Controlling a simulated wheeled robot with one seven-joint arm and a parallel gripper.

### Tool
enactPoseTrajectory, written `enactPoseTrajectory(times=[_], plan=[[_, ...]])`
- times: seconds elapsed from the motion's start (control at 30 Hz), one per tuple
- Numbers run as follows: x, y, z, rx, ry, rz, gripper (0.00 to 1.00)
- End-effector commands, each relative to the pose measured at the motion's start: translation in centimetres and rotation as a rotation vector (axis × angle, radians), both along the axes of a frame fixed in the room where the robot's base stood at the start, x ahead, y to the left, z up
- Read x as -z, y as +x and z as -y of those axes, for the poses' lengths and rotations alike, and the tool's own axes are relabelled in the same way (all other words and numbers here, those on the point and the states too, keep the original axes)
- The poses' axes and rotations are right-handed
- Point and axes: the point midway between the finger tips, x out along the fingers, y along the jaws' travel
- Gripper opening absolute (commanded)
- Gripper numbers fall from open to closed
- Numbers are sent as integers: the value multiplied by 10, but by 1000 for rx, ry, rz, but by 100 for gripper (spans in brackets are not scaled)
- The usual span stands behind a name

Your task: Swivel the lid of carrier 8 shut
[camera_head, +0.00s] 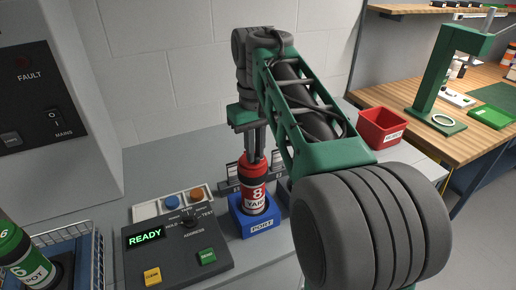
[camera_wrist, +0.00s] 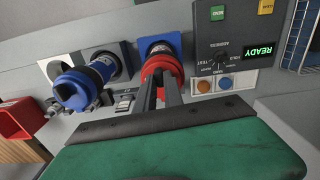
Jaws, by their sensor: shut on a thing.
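Carrier 8 (camera_head: 257,201) is a red and white capsule with a black band, marked "8" and "YAR". It stands upright in a blue holder marked "PORT" (camera_head: 255,223). My gripper (camera_head: 255,158) points down from above, its two fingers shut on the red top of the carrier. In the wrist view the fingers (camera_wrist: 160,92) reach onto the red lid end (camera_wrist: 160,66). The fingers cover part of the lid, so I cannot tell how far it is turned.
A control box (camera_head: 177,247) showing "READY" stands left of the port. A blue carrier (camera_wrist: 85,82) stands beside carrier 8 in the wrist view. A red bin (camera_head: 380,127) is at right.

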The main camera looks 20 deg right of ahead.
Motion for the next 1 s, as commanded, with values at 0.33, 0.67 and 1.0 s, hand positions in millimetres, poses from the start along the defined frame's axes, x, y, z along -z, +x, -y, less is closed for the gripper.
enactPoseTrajectory(times=[0.33,0.67,1.0], plan=[[0,0,-4,78,0,0,0],[0,0,-4,81,0,0,0],[0,0,-4,81,0,0,35]])
